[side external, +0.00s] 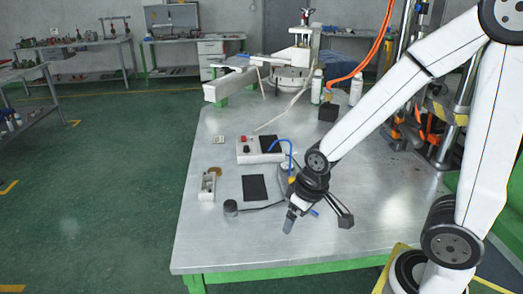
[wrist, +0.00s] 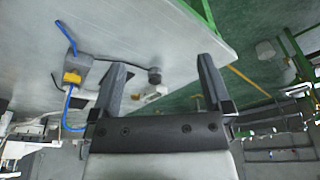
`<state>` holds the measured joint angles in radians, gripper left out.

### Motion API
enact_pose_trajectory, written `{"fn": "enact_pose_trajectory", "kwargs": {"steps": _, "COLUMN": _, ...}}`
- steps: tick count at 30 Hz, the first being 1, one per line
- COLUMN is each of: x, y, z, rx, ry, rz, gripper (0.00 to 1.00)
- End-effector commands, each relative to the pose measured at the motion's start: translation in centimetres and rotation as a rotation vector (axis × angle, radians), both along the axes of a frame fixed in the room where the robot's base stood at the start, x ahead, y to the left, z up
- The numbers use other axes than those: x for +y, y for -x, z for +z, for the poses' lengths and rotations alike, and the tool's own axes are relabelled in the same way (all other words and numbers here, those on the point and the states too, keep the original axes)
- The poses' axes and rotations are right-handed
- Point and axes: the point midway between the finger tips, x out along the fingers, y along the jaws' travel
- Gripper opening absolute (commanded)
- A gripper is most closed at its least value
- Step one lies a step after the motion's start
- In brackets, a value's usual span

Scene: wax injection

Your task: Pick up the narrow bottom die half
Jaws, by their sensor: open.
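A pale, narrow metal piece (side external: 208,186) lies at the left of the table in the side view, left of a black pad. It may be a die half, but it is too small for me to tell whether it is the narrow bottom one. A pale piece (wrist: 150,96) also shows between my fingers in the wrist view, partly hidden; I cannot tell if it is the same one. My gripper (side external: 318,217) is open, tilted above the front middle of the table, right of and apart from the metal piece. In the wrist view, no object touches the fingers (wrist: 162,63).
A black block (side external: 327,112) and the machine (side external: 292,72) stand farther back. The front left tabletop (side external: 215,245) is clear.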

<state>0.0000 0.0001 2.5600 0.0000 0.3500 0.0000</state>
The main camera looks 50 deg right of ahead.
Motion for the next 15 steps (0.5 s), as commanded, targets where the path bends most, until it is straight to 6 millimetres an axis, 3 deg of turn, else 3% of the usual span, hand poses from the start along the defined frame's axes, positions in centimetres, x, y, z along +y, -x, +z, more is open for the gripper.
{"fn": "enact_pose_trajectory", "kwargs": {"steps": 8, "x": -0.1, "y": -0.7, "z": -0.1, "rx": 0.013, "ry": 0.024, "rz": 0.051, "gripper": 1.00}}
{"fn": "enact_pose_trajectory", "kwargs": {"steps": 15, "x": -0.7, "y": -3.6, "z": -1.0, "rx": 0.071, "ry": 0.137, "rz": 0.269, "gripper": 1.00}}
